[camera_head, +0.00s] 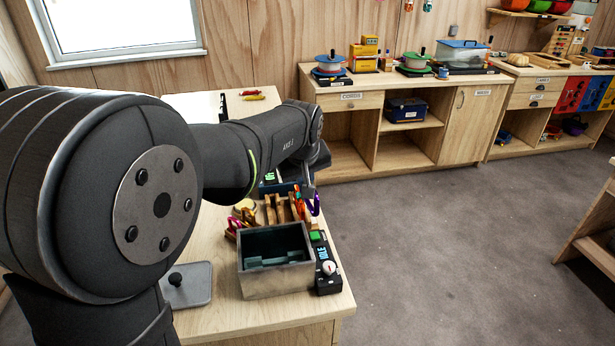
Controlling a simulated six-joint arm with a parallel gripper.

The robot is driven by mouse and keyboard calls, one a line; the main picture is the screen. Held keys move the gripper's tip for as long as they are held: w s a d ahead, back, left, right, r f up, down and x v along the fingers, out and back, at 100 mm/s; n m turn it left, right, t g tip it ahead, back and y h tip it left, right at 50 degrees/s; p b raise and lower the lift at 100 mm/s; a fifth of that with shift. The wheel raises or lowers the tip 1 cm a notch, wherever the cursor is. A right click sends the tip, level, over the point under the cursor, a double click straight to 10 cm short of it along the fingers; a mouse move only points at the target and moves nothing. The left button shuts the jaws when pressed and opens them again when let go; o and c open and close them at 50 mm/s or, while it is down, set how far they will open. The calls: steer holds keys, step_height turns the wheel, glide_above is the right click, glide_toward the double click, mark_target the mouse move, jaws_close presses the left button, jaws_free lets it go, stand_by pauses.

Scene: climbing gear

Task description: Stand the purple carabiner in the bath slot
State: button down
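The purple carabiner (313,204) shows at the right end of a wooden rack (279,213), just below the end of my arm. It looks roughly upright; whether it touches the rack or my gripper is too small to tell. My gripper (309,186) is mostly hidden behind my wrist, above the rack's right side, and its fingers cannot be made out. The bath (276,284) is a grey open box at the front of the table, with dark teal slotted shapes inside. It stands nearer the camera than the carabiner.
A control box (328,268) with a green button, a dial and an "IDLE" display stands against the bath's right side. Red and orange gear sits around the rack. The table's right edge is close.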

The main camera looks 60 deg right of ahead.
steer(key=a+n+t+y, duration=0.2)
steer(key=a+n+y, duration=0.4)
steer(key=a+n, duration=0.9)
steer(key=shift+a+n, duration=0.2)
steer(key=shift+n, duration=0.5)
steer(key=shift+f, duration=3.15)
steer(key=shift+f, duration=0.15)
steer(key=shift+f, duration=1.05)
steer(key=shift+a+f, duration=0.1)
steer(key=shift+f, duration=0.5)
